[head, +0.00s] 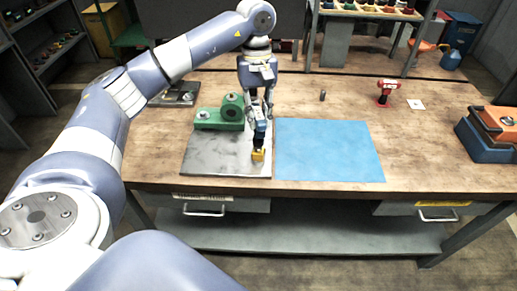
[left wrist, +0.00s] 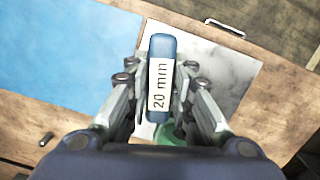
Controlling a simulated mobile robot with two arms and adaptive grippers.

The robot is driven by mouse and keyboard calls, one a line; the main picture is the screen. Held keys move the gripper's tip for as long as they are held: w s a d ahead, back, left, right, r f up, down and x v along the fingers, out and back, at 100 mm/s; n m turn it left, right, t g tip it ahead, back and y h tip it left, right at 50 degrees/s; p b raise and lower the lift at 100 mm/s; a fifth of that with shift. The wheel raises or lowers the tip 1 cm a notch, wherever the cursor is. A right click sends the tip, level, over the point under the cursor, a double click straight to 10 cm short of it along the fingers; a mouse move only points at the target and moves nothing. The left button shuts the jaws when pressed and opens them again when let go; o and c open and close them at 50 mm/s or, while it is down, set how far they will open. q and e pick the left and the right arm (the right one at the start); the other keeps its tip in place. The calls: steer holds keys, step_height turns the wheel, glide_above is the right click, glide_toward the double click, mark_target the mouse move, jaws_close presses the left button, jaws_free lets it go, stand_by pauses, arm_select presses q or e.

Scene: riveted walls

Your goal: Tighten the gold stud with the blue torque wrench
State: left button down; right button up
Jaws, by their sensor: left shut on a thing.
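My left gripper (head: 259,108) is shut on the blue torque wrench (head: 260,129), which stands roughly upright over the front right part of a grey metal plate (head: 205,161). In the left wrist view the wrench (left wrist: 161,70) sits between the two fingers and bears a "20 mm" label. A yellow-gold piece (head: 258,155) shows at the wrench's lower end. I cannot tell whether it is the gold stud or part of the wrench. Any contact below it is hidden. My right gripper is not in view.
A green fixture (head: 218,117) stands on the plate, left of the wrench. A clear blue mat (head: 330,150) lies to the right. Behind it are a small dark cylinder (head: 322,95), a red drill (head: 386,92) and a white card (head: 415,104). An orange-and-blue toolbox (head: 486,146) stands far right.

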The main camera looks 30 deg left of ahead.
arm_select(q)
steer(key=shift+r, duration=0.1)
steer(key=shift+r+p, duration=1.4)
steer(key=shift+r, duration=0.6)
steer(key=shift+f, duration=0.1)
steer(key=n, duration=0.4)
steer(key=shift+n+t, duration=0.4)
steer(key=shift+n, duration=0.6)
steer(key=shift+n, duration=1.5)
